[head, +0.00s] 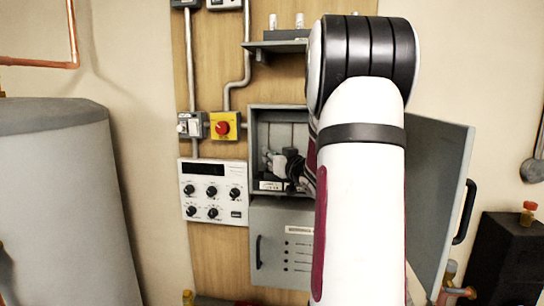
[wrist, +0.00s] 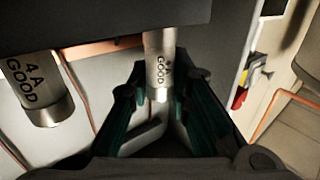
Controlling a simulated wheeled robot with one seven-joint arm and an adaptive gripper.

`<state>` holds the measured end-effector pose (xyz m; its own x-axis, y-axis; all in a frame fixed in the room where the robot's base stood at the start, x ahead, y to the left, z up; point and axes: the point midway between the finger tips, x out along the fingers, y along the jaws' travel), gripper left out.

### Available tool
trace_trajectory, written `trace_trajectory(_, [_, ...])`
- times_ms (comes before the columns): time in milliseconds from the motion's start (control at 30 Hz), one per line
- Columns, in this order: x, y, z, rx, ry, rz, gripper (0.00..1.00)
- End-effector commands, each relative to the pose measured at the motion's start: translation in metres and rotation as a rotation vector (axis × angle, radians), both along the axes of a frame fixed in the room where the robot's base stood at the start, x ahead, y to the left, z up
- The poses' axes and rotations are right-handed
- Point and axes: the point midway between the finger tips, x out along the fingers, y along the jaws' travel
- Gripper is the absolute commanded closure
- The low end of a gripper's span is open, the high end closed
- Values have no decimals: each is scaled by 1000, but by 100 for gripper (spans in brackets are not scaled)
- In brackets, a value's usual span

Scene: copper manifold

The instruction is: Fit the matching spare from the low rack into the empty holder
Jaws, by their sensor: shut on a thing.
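My gripper (head: 292,165) is inside the open grey cabinet (head: 252,135), mostly hidden by my arm. A second spare (wrist: 40,100), marked "4 A GOOD", stands apart at the left. Pale cylinders (head: 275,160) show beside my gripper in the head view. I cannot make out the empty holder.
The cabinet door (head: 437,190) hangs open at the right. A shelf (head: 275,46) above carries several clear-topped pieces. A control panel (head: 213,190) and a red-button switch (head: 223,126) are at the left. A tank (head: 55,190) stands far left.

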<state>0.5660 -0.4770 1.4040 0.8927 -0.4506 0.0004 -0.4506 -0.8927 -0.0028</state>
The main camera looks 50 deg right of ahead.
Motion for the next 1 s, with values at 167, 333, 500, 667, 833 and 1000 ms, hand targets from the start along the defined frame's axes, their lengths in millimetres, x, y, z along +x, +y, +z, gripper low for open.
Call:
trace_trajectory(167, [0, 0, -3, 0, 0, 0, 100])
trace_trajectory(333, [0, 0, -7, 0, 0, 0, 100])
trace_trajectory(500, [0, 0, -10, 0, 1, 0, 100])
trace_trajectory(667, [0, 0, -13, 0, 1, 0, 100])
trace_trajectory(833, [0, 0, -16, -1, 0, 0, 100])
trace_trajectory(1000, [0, 0, -15, -1, 0, 0, 58])
